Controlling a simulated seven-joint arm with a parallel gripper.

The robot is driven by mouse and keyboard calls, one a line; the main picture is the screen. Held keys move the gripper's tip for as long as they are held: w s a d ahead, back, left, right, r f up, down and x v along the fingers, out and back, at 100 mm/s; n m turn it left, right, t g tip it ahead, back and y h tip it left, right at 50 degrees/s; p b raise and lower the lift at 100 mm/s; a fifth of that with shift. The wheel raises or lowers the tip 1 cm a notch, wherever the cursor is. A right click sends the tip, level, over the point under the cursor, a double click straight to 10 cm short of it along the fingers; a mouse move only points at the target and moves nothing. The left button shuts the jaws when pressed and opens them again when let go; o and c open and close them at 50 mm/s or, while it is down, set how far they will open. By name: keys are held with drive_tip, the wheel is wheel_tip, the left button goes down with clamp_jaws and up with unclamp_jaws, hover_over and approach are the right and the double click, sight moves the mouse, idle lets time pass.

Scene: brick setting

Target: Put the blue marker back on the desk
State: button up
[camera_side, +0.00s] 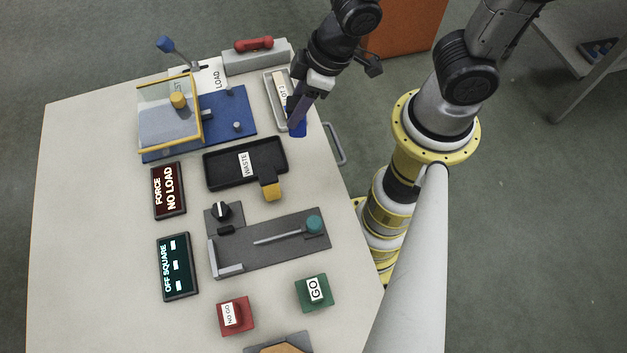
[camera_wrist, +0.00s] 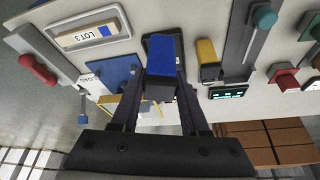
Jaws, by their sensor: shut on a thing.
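My gripper (camera_side: 297,115) points down near the right edge of the white desk (camera_side: 100,130), beside the LOT 3 tray. It is shut on the blue marker (camera_side: 299,131), whose lower end shows below the fingers. In the wrist view the blue marker (camera_wrist: 165,58) is a blue block with a dark end, between the two fingers of my gripper (camera_wrist: 160,88). I cannot tell whether the marker touches the desk.
The LOT 3 tray (camera_side: 269,88) lies just left of my gripper. A black WASTE tray (camera_side: 215,172) and a yellow block (camera_side: 271,189) lie nearer the camera. A blue plate with a clear guard (camera_side: 165,120) stands left. Bare desk shows between the LOT 3 and WASTE trays.

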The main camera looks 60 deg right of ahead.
drive_tip(key=s+a+n+y, duration=0.1)
drive_tip(key=s+a+n, duration=0.3)
drive_tip(key=s+a, duration=0.15)
drive_tip(key=shift+g, duration=0.4)
drive_tip(key=shift+s+d+f, duration=0.15)
drive_tip(key=shift+d+f, duration=0.05)
drive_tip(key=shift+f, duration=1.95)
drive_tip(key=shift+s+d+f, duration=0.1)
drive_tip(key=shift+d+f, duration=0.05)
drive_tip(key=shift+f, duration=2)
drive_tip(key=shift+f, duration=0.1)
drive_tip(key=o, duration=1.1)
drive_tip(key=shift+c, duration=0.2)
drive_tip(key=shift+s+d+r, duration=0.1)
drive_tip(key=shift+r, duration=0.45)
drive_tip(key=v, duration=0.6)
drive_tip(key=shift+r, duration=0.25)
